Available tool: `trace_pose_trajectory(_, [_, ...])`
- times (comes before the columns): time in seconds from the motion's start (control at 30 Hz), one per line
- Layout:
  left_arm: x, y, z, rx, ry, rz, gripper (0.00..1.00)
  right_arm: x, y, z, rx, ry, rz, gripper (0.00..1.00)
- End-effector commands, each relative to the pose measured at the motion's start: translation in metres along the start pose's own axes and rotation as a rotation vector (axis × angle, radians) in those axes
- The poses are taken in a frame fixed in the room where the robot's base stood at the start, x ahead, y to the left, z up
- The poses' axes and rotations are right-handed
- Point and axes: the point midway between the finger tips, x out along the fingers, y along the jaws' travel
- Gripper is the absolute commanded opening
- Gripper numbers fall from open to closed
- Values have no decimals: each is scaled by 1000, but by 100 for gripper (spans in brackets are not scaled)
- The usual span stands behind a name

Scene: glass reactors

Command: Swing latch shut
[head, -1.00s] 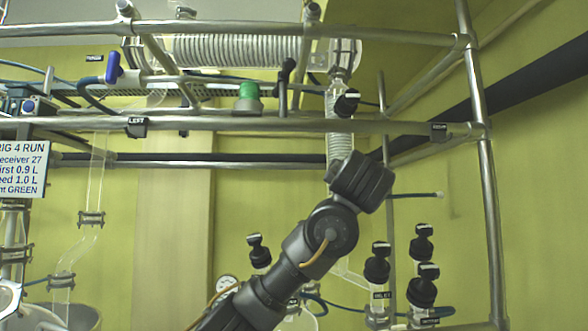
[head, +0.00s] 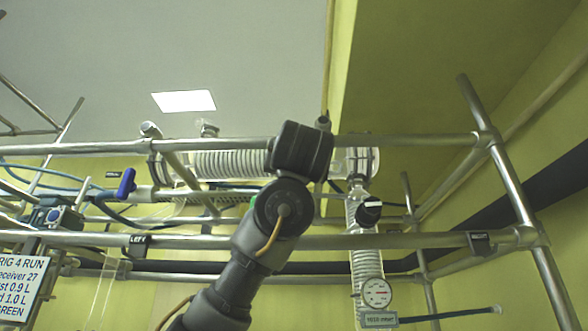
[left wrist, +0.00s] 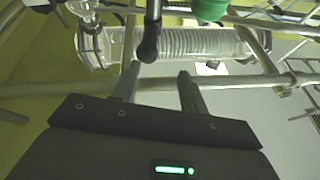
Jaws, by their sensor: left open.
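My left gripper (left wrist: 158,84) is open and empty in the left wrist view, its two grey fingers pointing toward a horizontal metal rail. A black lever with a rounded end (left wrist: 149,42) hangs just beyond the fingertips, nearer the left one. I cannot tell whether they touch, nor whether this lever is the latch. In the head view my left arm hides that lever and the fingers. A blue handle (head: 127,183) stands upright on the rig to the left. My right gripper is in neither current view.
A coiled glass condenser (head: 232,164) lies behind the upper rail (head: 410,141). A green cap (left wrist: 209,9) is close to the lever. A lower rail (head: 400,241), a black knob (head: 369,211) and a gauge (head: 376,293) are near my arm. Open room lies above the rig.

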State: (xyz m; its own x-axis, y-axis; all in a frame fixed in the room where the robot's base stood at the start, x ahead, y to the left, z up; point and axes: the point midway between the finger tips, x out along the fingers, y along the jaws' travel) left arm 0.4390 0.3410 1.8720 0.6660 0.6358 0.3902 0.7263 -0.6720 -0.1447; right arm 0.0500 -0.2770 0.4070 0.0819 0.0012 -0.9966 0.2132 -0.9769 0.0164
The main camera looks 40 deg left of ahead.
Motion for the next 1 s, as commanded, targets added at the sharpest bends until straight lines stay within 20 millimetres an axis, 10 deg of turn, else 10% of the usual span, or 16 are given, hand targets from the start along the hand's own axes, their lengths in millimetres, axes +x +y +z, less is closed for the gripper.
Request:
trace_pose_trajectory(0.17, [40,2,-1,6,-8,0,43,-29,-2,8,0,-14,-3,69])
trace_pose_trajectory(0.47, [70,2,1,4,-4,0,43,-44,5,-41,1,53,5,69])
trace_pose_trajectory(0.77, [72,3,4,5,-4,0,43,-45,-1,-11,1,11,-2,69])
trace_pose_trajectory(1.0, [72,3,3,5,-3,0,16,-44,0,-15,1,16,-1,69])
